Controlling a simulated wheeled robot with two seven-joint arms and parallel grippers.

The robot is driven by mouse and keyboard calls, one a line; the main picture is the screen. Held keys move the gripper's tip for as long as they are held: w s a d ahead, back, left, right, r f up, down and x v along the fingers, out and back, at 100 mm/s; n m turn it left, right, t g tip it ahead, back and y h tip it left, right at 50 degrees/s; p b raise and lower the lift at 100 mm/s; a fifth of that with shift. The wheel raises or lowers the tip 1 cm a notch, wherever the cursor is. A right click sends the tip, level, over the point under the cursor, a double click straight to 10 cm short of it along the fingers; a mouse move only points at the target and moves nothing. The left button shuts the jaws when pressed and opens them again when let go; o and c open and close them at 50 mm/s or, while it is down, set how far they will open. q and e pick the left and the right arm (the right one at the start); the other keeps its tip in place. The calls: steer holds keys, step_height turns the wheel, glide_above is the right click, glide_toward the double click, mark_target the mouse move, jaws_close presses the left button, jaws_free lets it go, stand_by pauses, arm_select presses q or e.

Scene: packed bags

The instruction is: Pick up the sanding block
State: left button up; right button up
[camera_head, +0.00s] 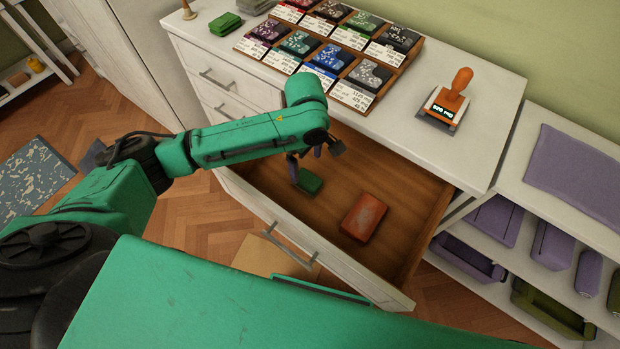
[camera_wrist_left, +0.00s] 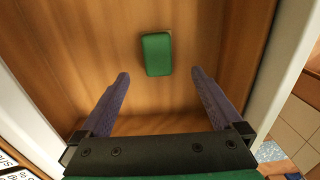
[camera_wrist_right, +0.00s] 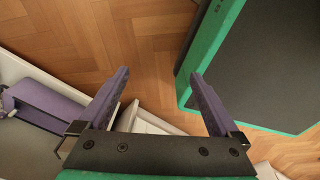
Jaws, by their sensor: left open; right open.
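Two blocks lie flat in the open wooden drawer (camera_head: 340,165), and I cannot tell for certain which is the sanding block. One is a small green block (camera_head: 308,182); the other is a larger worn red-orange block (camera_head: 364,217) to its right. My left gripper (camera_head: 308,160) is open and empty, above the drawer by the green block. In the left wrist view the green block (camera_wrist_left: 157,54) shows ahead, between the lines of the two fingers and apart from them. My right gripper (camera_wrist_right: 160,73) is open and empty over the floor, away from the drawer.
On the cabinet top are a display rack (camera_head: 330,45) of packets and an orange-handled stamp (camera_head: 447,99). A shelf with purple items (camera_head: 553,245) stands at right.

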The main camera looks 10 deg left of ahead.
mark_target(308, 179)
arm_select(q)
step_height(308, 179, down, 4)
steer(key=shift+w+d+r, duration=0.1)
steer(key=shift+w, duration=0.05)
step_height(308, 179, down, 6)
steer(key=shift+r+b, duration=0.2)
steer(key=shift+b, duration=0.4)
steer(key=shift+c, duration=0.9)
steer(key=shift+r, duration=0.1)
steer(key=c, duration=1.3)
step_height(308, 179, up, 20)
steer(key=p, duration=0.3)
arm_select(e)
steer(key=shift+w+a+r, duration=0.1)
steer(key=shift+a+r, duration=0.1)
steer(key=shift+r, duration=0.25)
steer(key=shift+w+a+r, duration=0.1)
steer(key=shift+a+r, duration=0.05)
steer(key=shift+r, duration=0.25)
